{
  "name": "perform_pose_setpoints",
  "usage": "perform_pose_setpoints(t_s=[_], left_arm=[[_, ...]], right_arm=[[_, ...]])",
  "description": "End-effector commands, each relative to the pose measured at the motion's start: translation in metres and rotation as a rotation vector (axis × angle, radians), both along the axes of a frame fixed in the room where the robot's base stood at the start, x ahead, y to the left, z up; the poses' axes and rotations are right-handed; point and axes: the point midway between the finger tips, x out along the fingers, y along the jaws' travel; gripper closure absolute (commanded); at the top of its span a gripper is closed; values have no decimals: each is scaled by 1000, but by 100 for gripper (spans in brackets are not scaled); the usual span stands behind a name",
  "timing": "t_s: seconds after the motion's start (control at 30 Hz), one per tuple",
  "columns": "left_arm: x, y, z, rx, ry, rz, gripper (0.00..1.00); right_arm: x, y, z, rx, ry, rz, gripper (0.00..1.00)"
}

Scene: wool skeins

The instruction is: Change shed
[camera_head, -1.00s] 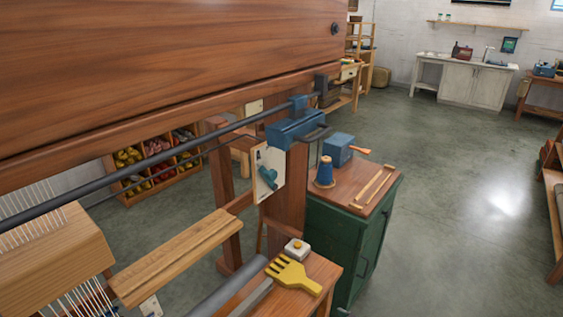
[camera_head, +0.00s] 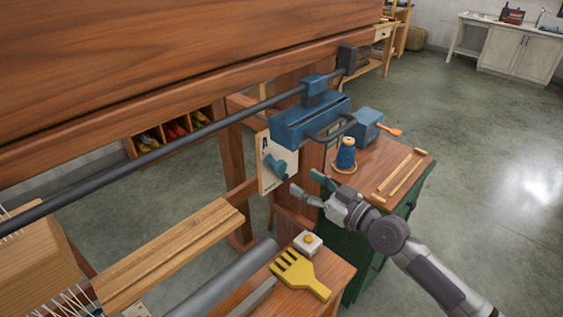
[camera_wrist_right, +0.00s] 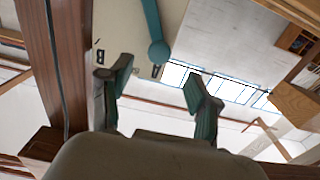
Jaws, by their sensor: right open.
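The loom's teal lever (camera_head: 277,167) is mounted on a cream plate (camera_head: 265,180) fixed to the wooden post below the blue carriage. In the right wrist view the lever (camera_wrist_right: 151,22) hangs down the plate (camera_wrist_right: 113,28) and ends in a round knob, ahead of and between the finger directions. My right gripper (camera_head: 306,183) is open and empty, its fingers pointing left at the lever from a short way to its right. Both fingers of the gripper (camera_wrist_right: 160,95) show in the wrist view, apart from the lever. My left gripper is not in view.
A blue housing (camera_head: 290,130) on a dark rod sits above the lever. A green cabinet (camera_head: 362,245) behind my arm carries a blue thread cone (camera_head: 346,155) and wooden sticks. A yellow comb (camera_head: 305,278) and button box (camera_head: 308,243) lie on the loom's bench. Open floor lies to the right.

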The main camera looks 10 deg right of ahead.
Motion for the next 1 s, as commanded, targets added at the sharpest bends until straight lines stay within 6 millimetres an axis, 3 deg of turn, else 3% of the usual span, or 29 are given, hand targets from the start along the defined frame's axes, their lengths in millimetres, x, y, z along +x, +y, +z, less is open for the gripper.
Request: perform_pose_setpoints(t_s=[0.2,0.4,0.87,1.0], left_arm=[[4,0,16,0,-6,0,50],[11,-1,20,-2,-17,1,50],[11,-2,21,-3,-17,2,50],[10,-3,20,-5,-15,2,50]], right_arm=[[41,27,3,4,0,0,38],[65,43,1,2,0,0,38],[75,50,0,-1,1,0,38],[75,50,0,-1,1,0,61]])
